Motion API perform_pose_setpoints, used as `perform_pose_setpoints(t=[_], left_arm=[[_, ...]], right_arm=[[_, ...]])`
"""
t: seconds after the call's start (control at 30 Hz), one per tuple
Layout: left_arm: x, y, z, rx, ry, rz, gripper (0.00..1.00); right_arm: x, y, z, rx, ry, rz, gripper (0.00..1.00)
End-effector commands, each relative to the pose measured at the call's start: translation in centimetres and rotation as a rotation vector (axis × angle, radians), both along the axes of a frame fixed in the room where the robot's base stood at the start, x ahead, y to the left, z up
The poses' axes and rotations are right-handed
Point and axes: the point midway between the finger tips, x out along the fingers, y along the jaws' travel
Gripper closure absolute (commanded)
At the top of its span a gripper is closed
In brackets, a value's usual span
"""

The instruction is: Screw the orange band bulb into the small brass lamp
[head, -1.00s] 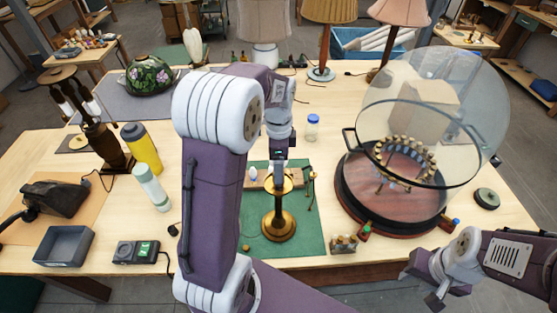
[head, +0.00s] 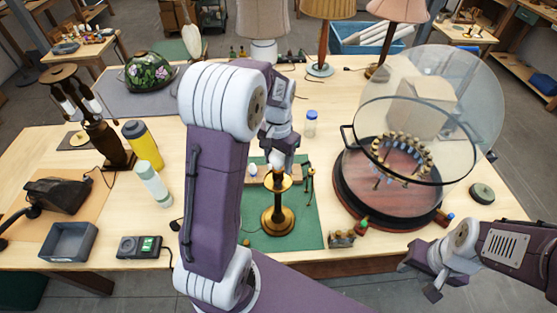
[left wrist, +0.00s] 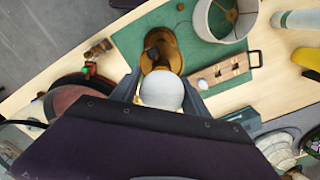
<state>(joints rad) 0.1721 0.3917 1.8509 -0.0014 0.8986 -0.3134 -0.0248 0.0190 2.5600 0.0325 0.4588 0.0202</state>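The small brass lamp (head: 279,216) stands upright on the green mat (head: 309,232). Its round brass top and base also show in the left wrist view (left wrist: 160,50). A white bulb (left wrist: 162,90) sits between the fingers of my left gripper (left wrist: 161,92), which is shut on it. In the head view this bulb (head: 277,159) is at the lamp's top; whether it touches the socket is hidden. No orange band shows on its visible side. My right gripper (head: 420,281) is empty and open at the table's front right, away from the lamp.
A wooden rack (left wrist: 219,72) with a pale bulb at one end lies behind the lamp. A white lampshade (left wrist: 224,20) is on the mat. A glass-domed stand (head: 345,197) is to the right, a small grey tray (head: 67,242) and a meter (head: 139,247) to the left.

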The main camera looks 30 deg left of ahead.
Motion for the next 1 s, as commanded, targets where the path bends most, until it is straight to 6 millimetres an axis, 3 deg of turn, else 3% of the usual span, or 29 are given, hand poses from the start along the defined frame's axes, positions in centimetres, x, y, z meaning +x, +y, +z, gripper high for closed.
perform_pose_setpoints(t=[0.03, 0.1, 0.23, 0.27, 0.37, 0.6, 1.0], left_arm=[[0.0, 0.0, 0.0, -0.001, 0.0, 0.0, 0.64], [0.0, 0.0, 0.0, -0.001, 0.0, -0.001, 0.84], [0.0, 0.0, 0.0, -0.001, 0.0, -0.002, 0.87], [0.0, 0.0, 0.0, -0.001, 0.0, -0.009, 0.93], [0.0, 0.0, 0.2, -0.001, 0.001, -0.136, 0.93], [-0.1, 0.0, 0.1, -0.002, 0.002, -0.625, 0.93], [-0.1, 0.0, 0.0, -0.002, 0.001, -0.752, 0.93]], right_arm=[[0.0, 0.0, 0.0, 0.0, 0.0, 0.0, 0.64], [0.0, 0.0, 0.0, 0.0, 0.0, 0.0, 0.64], [0.0, 0.0, 0.0, 0.0, 0.0, 0.0, 0.64], [0.0, 0.0, 0.0, 0.0, 0.0, 0.0, 0.64], [0.0, 0.0, 0.6, 0.0, 0.0, 0.0, 0.64], [0.0, 0.0, 1.6, 0.0, 0.0, 0.0, 0.64], [0.0, 0.0, 1.8, 0.0, 0.0, 0.0, 0.64]])
